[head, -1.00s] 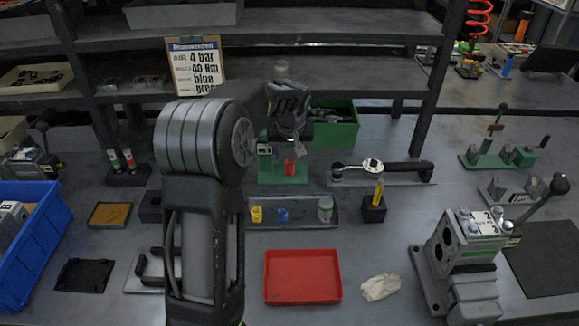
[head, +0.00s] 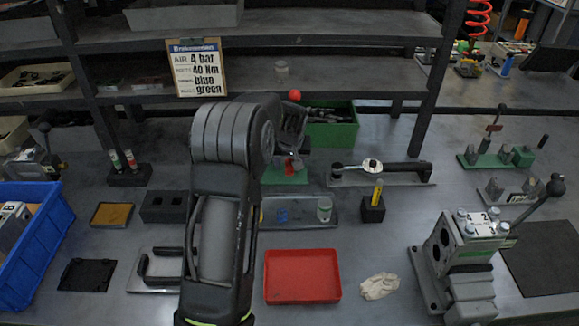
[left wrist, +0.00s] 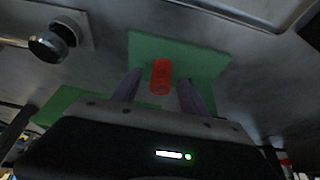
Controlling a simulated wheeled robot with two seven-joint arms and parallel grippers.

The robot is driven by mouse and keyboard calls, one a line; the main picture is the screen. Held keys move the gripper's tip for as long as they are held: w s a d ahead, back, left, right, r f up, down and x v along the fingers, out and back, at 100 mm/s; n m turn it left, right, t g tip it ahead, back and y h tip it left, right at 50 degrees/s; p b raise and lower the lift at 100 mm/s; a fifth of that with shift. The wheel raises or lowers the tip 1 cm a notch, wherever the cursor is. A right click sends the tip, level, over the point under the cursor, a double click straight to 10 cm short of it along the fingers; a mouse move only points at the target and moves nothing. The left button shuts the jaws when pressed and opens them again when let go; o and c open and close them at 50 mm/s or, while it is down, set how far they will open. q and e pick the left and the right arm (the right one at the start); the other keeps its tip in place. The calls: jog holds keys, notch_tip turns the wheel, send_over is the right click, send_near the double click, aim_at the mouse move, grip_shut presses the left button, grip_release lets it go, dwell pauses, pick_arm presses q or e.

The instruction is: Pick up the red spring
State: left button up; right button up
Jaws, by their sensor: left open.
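The red spring (left wrist: 161,76) stands on a green plate (left wrist: 205,68) and shows between my left gripper's two fingers in the left wrist view. In the head view the red spring (head: 289,168) is partly hidden by my left gripper (head: 291,158), above the green plate (head: 285,177). My left gripper, also in the left wrist view (left wrist: 160,88), is open, with a finger on each side of the spring. I cannot tell whether the fingers touch it. My right gripper is not in view.
A green bin (head: 332,128) stands behind the gripper, and a torque wrench (head: 385,170) lies to its right. A grey tray (head: 305,212) with small caps is in front, then a red tray (head: 302,276). A valve block (head: 466,250) with a lever stands at right.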

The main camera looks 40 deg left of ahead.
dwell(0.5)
pick_arm(q)
grip_shut()
dwell(0.3)
